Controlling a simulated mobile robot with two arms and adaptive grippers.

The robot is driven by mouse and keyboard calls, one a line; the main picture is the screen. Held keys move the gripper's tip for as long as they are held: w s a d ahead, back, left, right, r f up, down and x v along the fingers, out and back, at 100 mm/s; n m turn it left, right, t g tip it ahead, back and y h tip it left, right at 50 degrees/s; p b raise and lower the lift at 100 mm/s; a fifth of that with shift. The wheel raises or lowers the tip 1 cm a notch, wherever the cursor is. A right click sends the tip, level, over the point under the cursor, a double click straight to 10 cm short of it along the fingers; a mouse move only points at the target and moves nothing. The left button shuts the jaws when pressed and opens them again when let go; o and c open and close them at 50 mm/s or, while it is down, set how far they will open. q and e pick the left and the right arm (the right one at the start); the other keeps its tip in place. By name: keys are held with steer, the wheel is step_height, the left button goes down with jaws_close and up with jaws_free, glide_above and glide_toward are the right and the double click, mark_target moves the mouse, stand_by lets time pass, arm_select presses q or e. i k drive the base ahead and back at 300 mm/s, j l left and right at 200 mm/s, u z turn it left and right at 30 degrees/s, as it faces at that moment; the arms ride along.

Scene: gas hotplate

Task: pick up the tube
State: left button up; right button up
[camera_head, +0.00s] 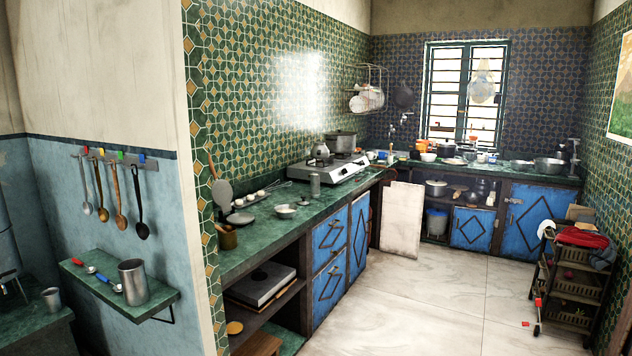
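I cannot make out for certain which thing is the tube. A small upright grey cylinder (315,185) stands on the green counter, just in front of the silver gas hotplate (332,169). A thin red and white item (537,314) is by the floor at the lower right, beside the dark rack; it is too small to identify. Neither of my grippers is in view.
The green counter (262,229) holds a bowl (286,211) and pans. A small shelf (155,304) at left carries a metal cup (133,282) and spoons. A white board (401,219) leans on the cabinets. A crate rack (572,287) stands at right. The middle floor is clear.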

mark_target(315, 192)
steer(key=i+l, duration=0.1)
steer(key=i, duration=0.4)
steer(key=i+l+u, duration=0.1)
steer(key=i, duration=0.4)
steer(key=i+l, duration=0.1)
steer(key=i, duration=0.4)
steer(key=i+l, duration=0.15)
steer(key=i, duration=0.35)
steer(key=u, duration=0.05)
